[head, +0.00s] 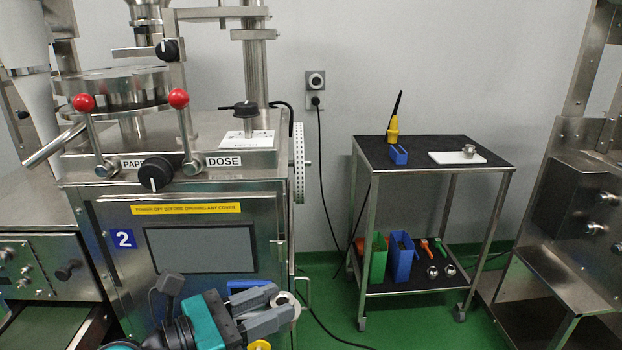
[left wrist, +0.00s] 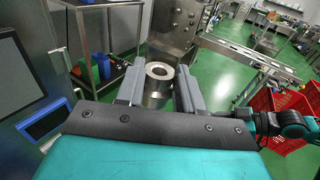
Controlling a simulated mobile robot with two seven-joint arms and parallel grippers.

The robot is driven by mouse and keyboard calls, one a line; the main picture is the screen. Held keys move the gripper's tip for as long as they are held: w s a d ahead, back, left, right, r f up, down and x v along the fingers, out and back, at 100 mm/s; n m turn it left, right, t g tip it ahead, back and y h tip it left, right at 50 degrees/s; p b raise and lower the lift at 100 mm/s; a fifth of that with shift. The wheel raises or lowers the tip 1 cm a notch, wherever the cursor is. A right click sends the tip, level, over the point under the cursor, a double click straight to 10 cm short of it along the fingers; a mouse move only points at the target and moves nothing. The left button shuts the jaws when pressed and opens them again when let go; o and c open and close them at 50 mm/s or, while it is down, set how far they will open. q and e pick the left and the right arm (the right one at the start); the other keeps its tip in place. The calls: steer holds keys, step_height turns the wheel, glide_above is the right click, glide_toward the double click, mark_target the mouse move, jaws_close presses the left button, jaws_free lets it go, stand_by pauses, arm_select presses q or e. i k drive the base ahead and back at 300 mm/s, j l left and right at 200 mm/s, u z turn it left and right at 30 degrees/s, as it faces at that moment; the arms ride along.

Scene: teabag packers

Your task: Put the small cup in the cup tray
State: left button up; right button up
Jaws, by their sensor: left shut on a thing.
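My left gripper (head: 283,304) is low in the head view, in front of the dosing machine. It is shut on a small metal cup (head: 291,299), whose rim shows between the fingers. In the left wrist view, the cup (left wrist: 157,88) stands between the two grey fingers (left wrist: 159,92) with its round opening facing up. A white tray (head: 441,157) lies on the cart's top shelf at the right of the head view, with another small metal cup (head: 469,149) on it. My left gripper is well apart from the cart. Part of my right arm shows at the right of the left wrist view.
The cart's black top (head: 425,143) also bears a blue holder (head: 398,155) and a yellow tool (head: 393,131). Green and blue bins (head: 400,262) stand on its lower shelf. The machine (head: 195,230) fills the left. Green floor lies between machine and cart.

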mark_target(446, 158)
steer(key=i+l+z, duration=0.25)
steer(key=i+l, duration=0.35)
steer(key=i+l+z, duration=0.3)
steer(key=i, duration=0.35)
steer(key=i+z, duration=0.2)
steer(key=i, duration=0.3)
steer(key=i+j+z, duration=0.15)
steer(key=i, duration=0.4)
